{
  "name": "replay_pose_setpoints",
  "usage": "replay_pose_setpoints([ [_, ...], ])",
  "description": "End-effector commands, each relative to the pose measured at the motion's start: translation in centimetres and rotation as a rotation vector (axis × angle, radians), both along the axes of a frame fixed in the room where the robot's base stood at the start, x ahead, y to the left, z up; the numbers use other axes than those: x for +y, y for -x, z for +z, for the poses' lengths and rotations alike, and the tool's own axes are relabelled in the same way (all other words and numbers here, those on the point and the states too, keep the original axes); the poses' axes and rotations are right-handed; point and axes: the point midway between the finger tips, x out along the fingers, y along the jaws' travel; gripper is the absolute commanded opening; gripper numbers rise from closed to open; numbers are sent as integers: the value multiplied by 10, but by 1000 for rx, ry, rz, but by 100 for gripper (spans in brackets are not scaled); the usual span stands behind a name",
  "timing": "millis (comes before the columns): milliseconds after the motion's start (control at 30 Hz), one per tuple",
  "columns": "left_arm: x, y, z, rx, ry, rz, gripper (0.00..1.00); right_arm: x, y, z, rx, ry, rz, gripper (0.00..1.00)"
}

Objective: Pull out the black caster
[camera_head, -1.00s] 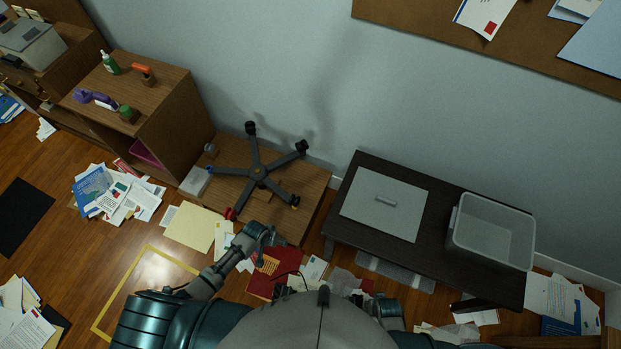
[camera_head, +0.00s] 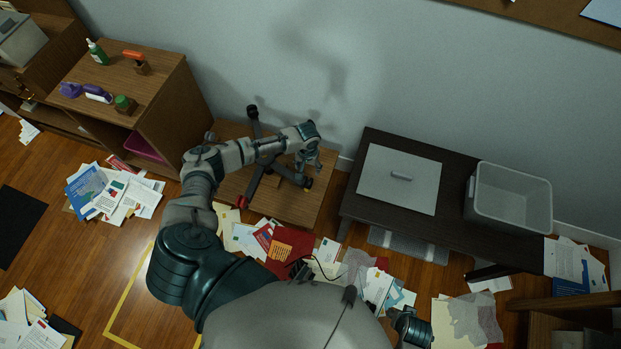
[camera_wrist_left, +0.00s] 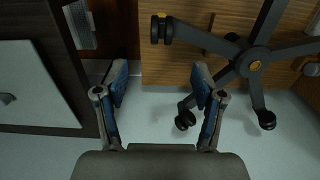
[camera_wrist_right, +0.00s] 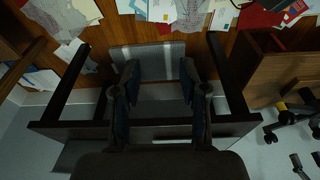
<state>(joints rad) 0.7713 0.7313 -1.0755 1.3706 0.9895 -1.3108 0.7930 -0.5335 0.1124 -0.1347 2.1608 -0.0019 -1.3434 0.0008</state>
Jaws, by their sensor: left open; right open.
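The dark five-legged chair base lies on a low wooden surface in the head view, with a black caster (camera_head: 252,112) at its far tip, a yellow-marked caster (camera_head: 307,183) at the near right and a red one (camera_head: 240,201) at the near left. My left arm covers its hub and part of its legs. My left gripper (camera_head: 309,158) is open and empty above the base's right side. In the left wrist view, black casters (camera_wrist_left: 185,120) and a yellow-marked one (camera_wrist_left: 161,28) show; one black caster is close beside the right finger. My right gripper (camera_wrist_right: 159,70) is open and empty.
A dark low table (camera_head: 359,211) stands right of the base, with a flat grey panel (camera_head: 398,180) and a clear bin (camera_head: 512,200) on it. A wooden cabinet (camera_head: 172,112) is at left. The wall is behind; papers litter the floor.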

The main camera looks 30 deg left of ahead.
Motion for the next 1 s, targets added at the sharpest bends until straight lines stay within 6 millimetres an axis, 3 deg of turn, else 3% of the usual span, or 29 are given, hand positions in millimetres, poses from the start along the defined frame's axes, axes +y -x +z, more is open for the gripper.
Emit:
replay_pose_setpoints([
  [33, 0, 2, -17, 5, -2, 0, 69, 0, 1, 6, -3, -1, -1, 43],
  [333, -1, 2, -81, 3, -1, -1, 69, -4, 11, 66, -27, -4, -4, 43],
  [500, -1, 1, -104, 2, -4, -2, 69, 7, -26, 65, -196, -45, 5, 43],
  [700, 0, 1, -122, 0, -1, -3, 69, 18, -55, 72, -341, -77, 13, 43],
  [1000, 0, 0, -129, -2, 0, -2, 69, 23, -68, 77, -409, -92, 16, 43],
])
